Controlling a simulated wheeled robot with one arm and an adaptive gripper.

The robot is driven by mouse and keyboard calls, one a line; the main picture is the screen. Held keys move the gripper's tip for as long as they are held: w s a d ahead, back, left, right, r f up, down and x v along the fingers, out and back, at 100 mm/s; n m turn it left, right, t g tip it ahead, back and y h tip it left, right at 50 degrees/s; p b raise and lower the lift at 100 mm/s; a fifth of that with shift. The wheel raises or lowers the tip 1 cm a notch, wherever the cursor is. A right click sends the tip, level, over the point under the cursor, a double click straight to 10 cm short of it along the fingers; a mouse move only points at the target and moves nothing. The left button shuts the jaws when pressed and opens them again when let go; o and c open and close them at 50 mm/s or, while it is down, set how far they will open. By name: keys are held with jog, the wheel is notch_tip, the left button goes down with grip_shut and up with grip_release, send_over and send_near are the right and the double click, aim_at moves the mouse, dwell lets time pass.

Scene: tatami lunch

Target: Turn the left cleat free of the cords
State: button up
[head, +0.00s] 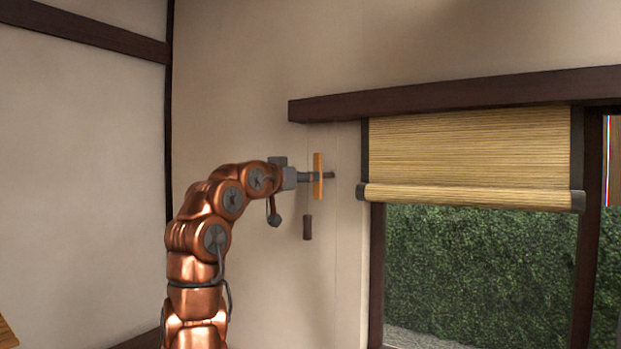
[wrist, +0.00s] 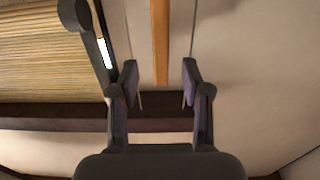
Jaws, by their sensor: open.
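The cleat is an orange wooden bar (head: 318,164) standing upright against the wall, left of the window. A short dark piece (head: 331,175) shows just right of it. My gripper (head: 311,178) is at the bar's middle height in the head view. In the wrist view my gripper (wrist: 160,78) is open, with the orange bar (wrist: 161,42) in line between its fingers; I cannot tell whether they touch it. Thin cords (head: 336,225) hang near the bar, and a dark cord weight (head: 307,227) hangs below my gripper. Only one cleat is visible.
A rolled bamboo blind (head: 470,150) hangs half down over the window at the right. A dark wooden beam (head: 450,97) runs above it. The wall (head: 255,300) left of and below the cleat is bare.

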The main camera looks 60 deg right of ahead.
jog(key=shift+a+f, duration=0.1)
jog(key=shift+a, duration=2.35)
